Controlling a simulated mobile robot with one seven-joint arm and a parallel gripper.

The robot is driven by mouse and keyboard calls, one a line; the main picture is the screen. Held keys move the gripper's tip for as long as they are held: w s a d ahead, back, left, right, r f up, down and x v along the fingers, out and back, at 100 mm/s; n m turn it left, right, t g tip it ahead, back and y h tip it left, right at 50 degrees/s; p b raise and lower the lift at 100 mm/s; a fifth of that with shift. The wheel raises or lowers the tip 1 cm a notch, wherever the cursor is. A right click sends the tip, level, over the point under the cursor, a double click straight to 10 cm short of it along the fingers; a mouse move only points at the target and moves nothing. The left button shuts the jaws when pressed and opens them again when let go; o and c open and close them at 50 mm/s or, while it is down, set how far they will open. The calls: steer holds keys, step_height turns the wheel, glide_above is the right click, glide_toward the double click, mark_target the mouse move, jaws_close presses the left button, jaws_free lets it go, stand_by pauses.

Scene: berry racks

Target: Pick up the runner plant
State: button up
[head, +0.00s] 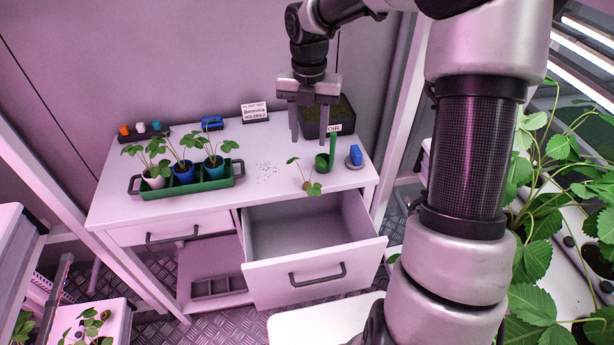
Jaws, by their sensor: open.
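A small plant with a few green leaves, likely the runner plant (312,189), lies loose on the white table near its front edge, above the open drawer. No pot shows around it. My gripper (308,138) hangs over the table with its fingers pointing down, apart and empty. In the picture it is above the small plant and in front of the dark soil box. Its exact height over the table is hard to tell.
A green scoop (323,163) and a blue item on a grey base (355,157) are right of the plant. A green tray (215,184) holds three potted plants at left. The drawer (318,272) is open and looks empty. A soil box (314,129) stands behind.

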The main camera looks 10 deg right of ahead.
glide_above(307, 185)
step_height(307, 185, down, 12)
steer(key=shift+s+d, duration=0.1)
steer(key=shift+f, duration=2.35)
jaws_close()
